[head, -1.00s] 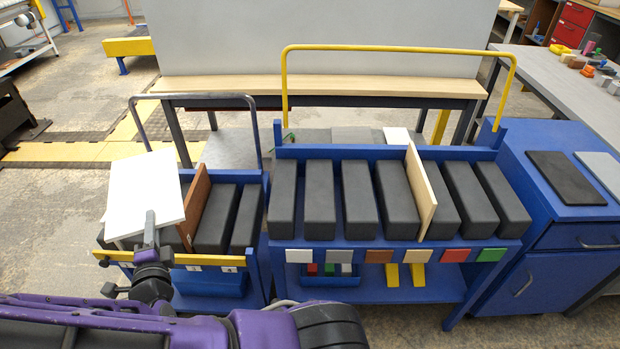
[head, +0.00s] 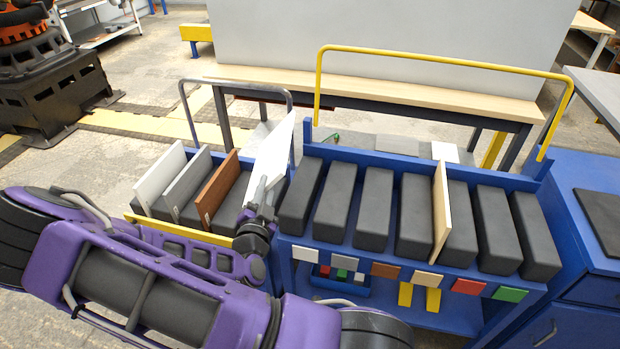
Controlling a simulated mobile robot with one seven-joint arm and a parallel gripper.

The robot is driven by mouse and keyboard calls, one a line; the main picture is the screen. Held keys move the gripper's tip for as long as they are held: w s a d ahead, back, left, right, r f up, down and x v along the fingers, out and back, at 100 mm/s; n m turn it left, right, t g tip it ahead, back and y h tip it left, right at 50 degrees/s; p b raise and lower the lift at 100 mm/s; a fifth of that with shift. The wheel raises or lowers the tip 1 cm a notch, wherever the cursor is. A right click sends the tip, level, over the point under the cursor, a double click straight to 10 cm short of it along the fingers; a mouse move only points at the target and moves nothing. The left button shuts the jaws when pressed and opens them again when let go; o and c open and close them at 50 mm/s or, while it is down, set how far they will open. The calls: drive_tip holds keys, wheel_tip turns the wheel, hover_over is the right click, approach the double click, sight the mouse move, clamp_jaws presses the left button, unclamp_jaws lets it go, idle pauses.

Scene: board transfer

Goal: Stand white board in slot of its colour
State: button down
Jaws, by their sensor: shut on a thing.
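My gripper (head: 262,190) is shut on the white board (head: 276,150) and holds it raised and tilted above the right end of the left cart. The fingertips are small and partly hidden. The right blue rack (head: 418,262) has dark grey blocks with slots between them and coloured tags along its front. The white tag (head: 306,254) is the leftmost, below the gap between the first two blocks; I see no board in that gap. The held board is left of this gap. A beige board (head: 440,205) stands in the slot by the beige tag (head: 427,280).
The left cart holds another white board (head: 160,175), a grey board (head: 187,182) and a brown board (head: 218,188), all standing. A yellow hoop rail (head: 445,63) rises behind the right rack, a grey rail (head: 236,84) behind the left cart. A blue cabinet (head: 570,260) stands right.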

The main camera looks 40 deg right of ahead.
drive_tip(key=s+d+n+g+h, duration=0.1)
drive_tip(key=d+n, duration=0.2)
drive_tip(key=d, duration=0.2)
drive_tip(key=s+d+n+h, duration=0.1)
drive_tip(key=s+d+n, duration=0.1)
drive_tip(key=d+n, duration=0.1)
drive_tip(key=shift+s+d+r+g, duration=0.15)
drive_tip(key=shift+s+d+g, duration=0.2)
drive_tip(key=shift+d, duration=0.5)
drive_tip(key=shift+w, duration=0.1)
wheel_tip(320, 180, down, 13)
drive_tip(key=b, duration=0.5)
drive_tip(key=c, duration=0.8)
unclamp_jaws()
drive_tip(key=shift+f, duration=0.2)
drive_tip(key=shift+a, duration=0.15)
drive_tip(key=v, duration=1.7)
drive_tip(key=shift+a, duration=0.2)
